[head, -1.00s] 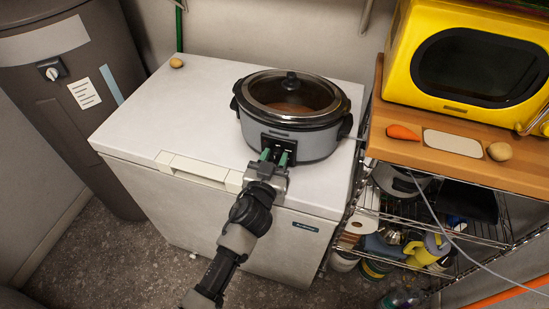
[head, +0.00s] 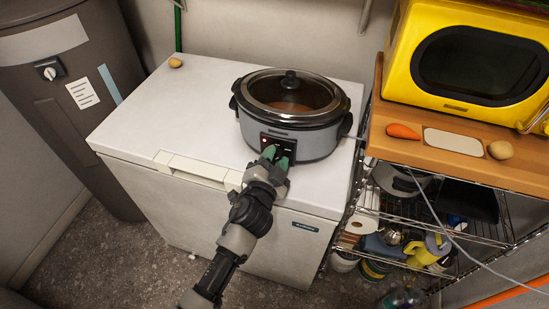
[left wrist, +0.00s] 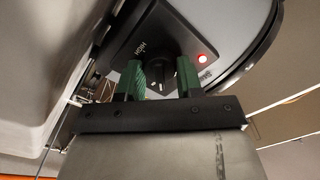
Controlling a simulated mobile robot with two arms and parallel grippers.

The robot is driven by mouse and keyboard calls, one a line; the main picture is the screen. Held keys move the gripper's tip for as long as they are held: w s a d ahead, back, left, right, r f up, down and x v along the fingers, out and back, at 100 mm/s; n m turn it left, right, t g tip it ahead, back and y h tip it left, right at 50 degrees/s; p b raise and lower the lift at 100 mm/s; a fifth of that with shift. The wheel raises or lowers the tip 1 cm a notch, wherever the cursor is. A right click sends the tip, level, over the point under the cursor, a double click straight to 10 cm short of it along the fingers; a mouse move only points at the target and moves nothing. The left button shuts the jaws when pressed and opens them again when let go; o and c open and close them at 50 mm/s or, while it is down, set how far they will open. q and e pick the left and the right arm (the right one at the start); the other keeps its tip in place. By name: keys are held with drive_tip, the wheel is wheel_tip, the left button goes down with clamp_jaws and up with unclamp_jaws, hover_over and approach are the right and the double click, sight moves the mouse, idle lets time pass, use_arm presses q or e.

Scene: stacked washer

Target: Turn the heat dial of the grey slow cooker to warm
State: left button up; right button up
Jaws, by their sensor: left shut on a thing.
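The grey slow cooker (head: 320,143) stands on the white chest freezer, its glass lid on. Its dark control panel faces me; a red light (left wrist: 202,58) glows on it, and a "HIGH" label is readable in the left wrist view. The black heat dial (left wrist: 160,68) sits between the green fingers of my left gripper (head: 276,156). In the left wrist view the gripper (left wrist: 161,80) is shut on the dial, with one finger on each side. The fingers hide part of the dial, and I cannot read its exact setting. My right gripper is not in view.
The white freezer (head: 140,120) has clear top space left of the cooker, with a potato (head: 175,62) at the back. On the right, a wooden board (head: 445,162) on a wire rack holds a yellow microwave (head: 400,70), a carrot and a potato. A cable hangs in front of the rack.

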use_arm(q)
drive_tip(key=shift+f+m, duration=0.1)
drive_tip(key=shift+m, duration=1.2)
drive_tip(key=o, duration=0.9)
drive_tip(key=shift+s, duration=0.1)
drive_tip(key=b+v, duration=0.1)
drive_tip(key=v, duration=0.9)
drive_tip(key=shift+s, duration=0.35)
